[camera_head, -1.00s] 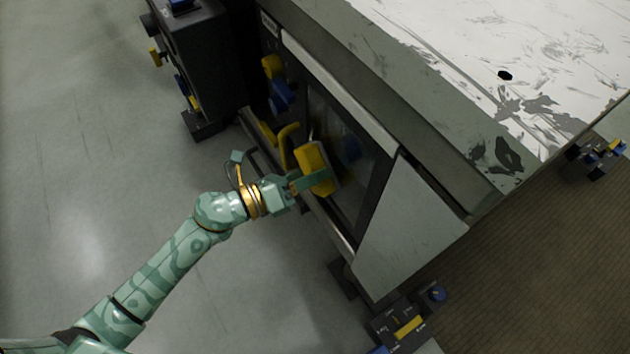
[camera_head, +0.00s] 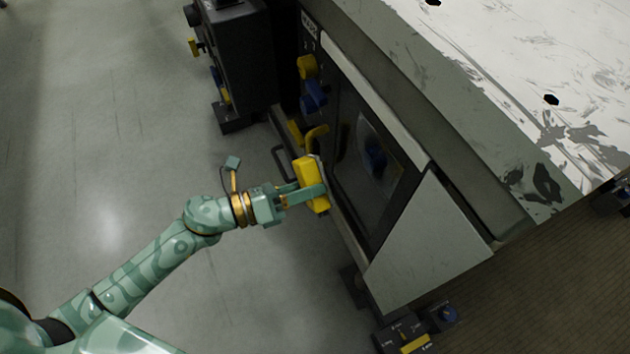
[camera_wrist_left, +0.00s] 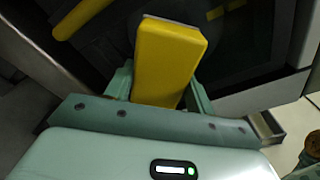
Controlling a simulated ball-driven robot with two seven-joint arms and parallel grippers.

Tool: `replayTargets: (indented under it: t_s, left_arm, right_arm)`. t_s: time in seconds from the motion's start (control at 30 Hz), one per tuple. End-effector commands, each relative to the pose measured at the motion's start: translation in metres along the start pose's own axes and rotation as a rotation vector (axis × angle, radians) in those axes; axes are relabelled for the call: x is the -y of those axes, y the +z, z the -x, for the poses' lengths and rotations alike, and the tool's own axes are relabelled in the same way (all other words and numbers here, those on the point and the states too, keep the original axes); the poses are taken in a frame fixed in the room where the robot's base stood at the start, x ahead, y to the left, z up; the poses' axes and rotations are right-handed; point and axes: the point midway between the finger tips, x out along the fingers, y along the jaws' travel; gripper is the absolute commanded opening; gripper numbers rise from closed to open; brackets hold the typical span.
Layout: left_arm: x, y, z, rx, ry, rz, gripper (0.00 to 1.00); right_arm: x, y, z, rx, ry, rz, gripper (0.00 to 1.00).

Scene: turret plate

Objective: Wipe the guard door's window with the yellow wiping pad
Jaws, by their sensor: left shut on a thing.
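The yellow wiping pad (camera_head: 309,172) is held in my left gripper (camera_head: 314,190), in front of the guard door. It also shows in the left wrist view (camera_wrist_left: 168,62), between the two green fingers of my left gripper (camera_wrist_left: 160,85). The guard door's dark window (camera_head: 368,165) lies to the right of the pad, in a dark frame on the machine's front. In the head view a gap shows between pad and window. The window glass also shows behind the pad in the wrist view (camera_wrist_left: 232,40). My right gripper is not in view.
A yellow curved handle (camera_head: 317,136) stands out from the door beside the pad. Yellow and blue knobs (camera_head: 312,92) sit higher on the front. A dark cabinet (camera_head: 240,65) stands at the left. Open grey floor (camera_head: 120,130) lies left of the machine.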

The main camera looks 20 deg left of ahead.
Motion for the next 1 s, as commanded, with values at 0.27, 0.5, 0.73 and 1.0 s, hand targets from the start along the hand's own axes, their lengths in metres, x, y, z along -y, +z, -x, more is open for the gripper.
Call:
replayTargets:
  t_s: [0.27, 0.5, 0.73, 1.0]
  left_arm:
    - [0.0, 0.0, 0.002, 0.0, 0.0, 0.0, 0.18]
    - [-0.001, -0.003, 0.022, -0.001, 0.002, 0.002, 0.18]
    - [0.001, -0.003, 0.03, 0.0, -0.001, -0.001, 0.18]
    - [0.001, -0.003, 0.03, 0.0, -0.001, 0.0, 0.18]
  right_arm:
    - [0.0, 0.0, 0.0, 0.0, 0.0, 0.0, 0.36]
    - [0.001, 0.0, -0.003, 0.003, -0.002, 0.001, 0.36]
    - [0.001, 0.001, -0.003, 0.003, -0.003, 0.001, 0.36]
    - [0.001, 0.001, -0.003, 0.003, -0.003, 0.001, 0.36]
